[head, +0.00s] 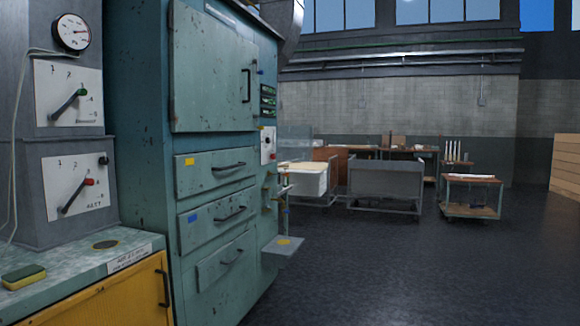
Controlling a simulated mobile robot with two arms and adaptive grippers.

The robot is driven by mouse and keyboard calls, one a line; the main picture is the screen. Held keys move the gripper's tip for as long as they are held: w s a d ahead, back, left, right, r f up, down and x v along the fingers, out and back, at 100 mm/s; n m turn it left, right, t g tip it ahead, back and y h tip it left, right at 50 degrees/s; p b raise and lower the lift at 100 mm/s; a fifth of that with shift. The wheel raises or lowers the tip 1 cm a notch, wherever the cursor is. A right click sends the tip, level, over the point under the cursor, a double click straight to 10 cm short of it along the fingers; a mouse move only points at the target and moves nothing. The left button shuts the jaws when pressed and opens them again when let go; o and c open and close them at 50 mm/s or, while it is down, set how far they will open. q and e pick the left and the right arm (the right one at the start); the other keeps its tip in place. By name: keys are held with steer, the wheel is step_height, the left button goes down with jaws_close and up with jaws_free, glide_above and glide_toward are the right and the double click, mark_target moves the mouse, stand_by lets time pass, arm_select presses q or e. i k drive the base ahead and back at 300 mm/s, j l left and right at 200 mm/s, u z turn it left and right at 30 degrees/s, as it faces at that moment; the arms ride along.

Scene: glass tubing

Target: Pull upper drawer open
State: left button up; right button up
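A tall teal metal cabinet (143,150) with worn paint stands left of the middle in the head view. Its upper drawer (208,178) has a yellow label and a dark bar handle (229,166). This drawer looks shut, with its front close to the cabinet face. Below it is a middle drawer (205,226) with a blue label and a dark handle, and a lower drawer (215,267) with a similar handle. Neither of my grippers shows in this view.
A cabinet door (212,75) above the drawers looks shut. A small shelf (284,244) juts out at the cabinet's right side. A counter (75,262) with a sponge (23,276) stands at left. Carts (386,182) stand farther back. The dark floor (420,270) at right is clear.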

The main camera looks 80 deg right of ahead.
mark_target(193, 173)
steer(key=z, duration=2.1)
